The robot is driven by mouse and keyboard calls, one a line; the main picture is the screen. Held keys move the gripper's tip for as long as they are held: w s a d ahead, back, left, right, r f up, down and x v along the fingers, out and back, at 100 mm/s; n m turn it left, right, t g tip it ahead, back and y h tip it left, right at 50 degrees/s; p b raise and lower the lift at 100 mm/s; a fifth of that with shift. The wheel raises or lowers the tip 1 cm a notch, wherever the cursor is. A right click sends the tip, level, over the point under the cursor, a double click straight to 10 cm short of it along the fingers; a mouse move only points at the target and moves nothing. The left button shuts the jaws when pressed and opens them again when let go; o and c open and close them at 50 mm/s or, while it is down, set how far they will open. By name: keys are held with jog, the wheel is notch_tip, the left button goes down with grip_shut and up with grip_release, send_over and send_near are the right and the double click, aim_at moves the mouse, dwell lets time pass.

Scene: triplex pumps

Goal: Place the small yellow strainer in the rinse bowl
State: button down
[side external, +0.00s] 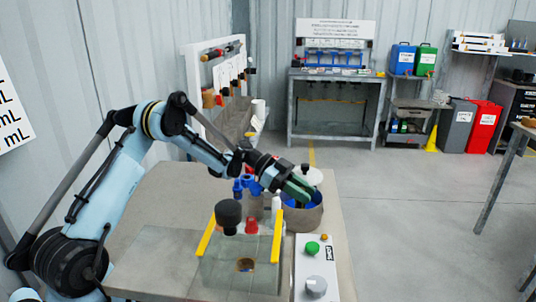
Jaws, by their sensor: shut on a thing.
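My gripper (300,191) hangs at the end of my arm, over a round grey-brown bowl (304,222) with a blue interior. It points down and to the right, near the bowl's rim. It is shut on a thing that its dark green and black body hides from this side. I cannot make out the small yellow strainer. The round bowl may be the rinse bowl; its inside is partly hidden by my gripper.
A black knob (228,214), a red part (251,226), blue fittings (247,184) and a white control box (315,268) are close by. A white lid (311,176) shows behind my gripper.

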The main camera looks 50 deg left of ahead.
jog(key=shift+f, duration=0.6)
jog(key=c, duration=0.9)
grip_release()
